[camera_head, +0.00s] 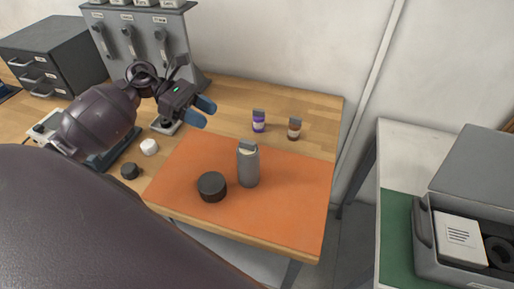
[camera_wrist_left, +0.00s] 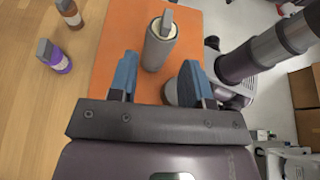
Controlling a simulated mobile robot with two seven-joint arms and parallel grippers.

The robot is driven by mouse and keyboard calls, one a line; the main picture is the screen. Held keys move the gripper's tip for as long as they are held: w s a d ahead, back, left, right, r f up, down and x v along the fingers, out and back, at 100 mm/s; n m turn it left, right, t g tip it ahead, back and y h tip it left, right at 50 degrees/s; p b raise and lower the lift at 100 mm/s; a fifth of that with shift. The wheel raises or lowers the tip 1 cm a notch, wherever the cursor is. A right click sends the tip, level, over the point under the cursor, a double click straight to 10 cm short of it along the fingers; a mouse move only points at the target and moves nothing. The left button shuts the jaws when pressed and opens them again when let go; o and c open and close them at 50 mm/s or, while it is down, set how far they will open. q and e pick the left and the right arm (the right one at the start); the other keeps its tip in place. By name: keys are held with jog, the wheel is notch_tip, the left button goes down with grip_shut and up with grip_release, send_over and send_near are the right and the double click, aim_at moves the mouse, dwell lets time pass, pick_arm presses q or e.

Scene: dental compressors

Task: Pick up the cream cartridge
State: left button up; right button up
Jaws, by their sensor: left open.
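A grey cylindrical housing (camera_head: 248,168) stands upright on the orange mat (camera_head: 295,190). A cream cartridge top shows in its mouth in the left wrist view (camera_wrist_left: 168,30), with a grey tab above it; the rest of the cartridge is hidden inside the housing. My left gripper (camera_head: 200,111) has blue fingertips, spread apart and empty. It is above the table, up and left of the housing in the head view. In the left wrist view, the housing (camera_wrist_left: 157,52) lies beyond the open fingers, not between them. My right gripper is not visible.
A black round cap (camera_head: 212,186) lies left of the housing on the mat. A purple-labelled bottle (camera_head: 259,121) and a brown bottle (camera_head: 294,128) stand behind it. A white round piece (camera_head: 149,147) and a dark knob (camera_head: 129,171) lie left of the mat. Grey drawers (camera_head: 55,55) stand back left.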

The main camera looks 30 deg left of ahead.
aim_at(245, 141)
pick_arm(q)
jog(key=shift+m, duration=0.4)
jog(key=x, duration=0.2)
jog(key=p+x, duration=0.1)
jog(key=x, duration=0.3)
jog(key=shift+s+d, duration=0.3)
jog(key=shift+s, duration=0.05)
jog(key=p+x, duration=0.1)
jog(key=x, duration=0.2)
jog(key=shift+s+d+p, duration=0.15)
jog(key=shift+d+p, duration=0.1)
jog(key=shift+p, duration=0.05)
jog(key=shift+d+f, duration=0.3)
jog(key=shift+d, duration=0.1)
jog(key=c, duration=0.8)
grip_shut()
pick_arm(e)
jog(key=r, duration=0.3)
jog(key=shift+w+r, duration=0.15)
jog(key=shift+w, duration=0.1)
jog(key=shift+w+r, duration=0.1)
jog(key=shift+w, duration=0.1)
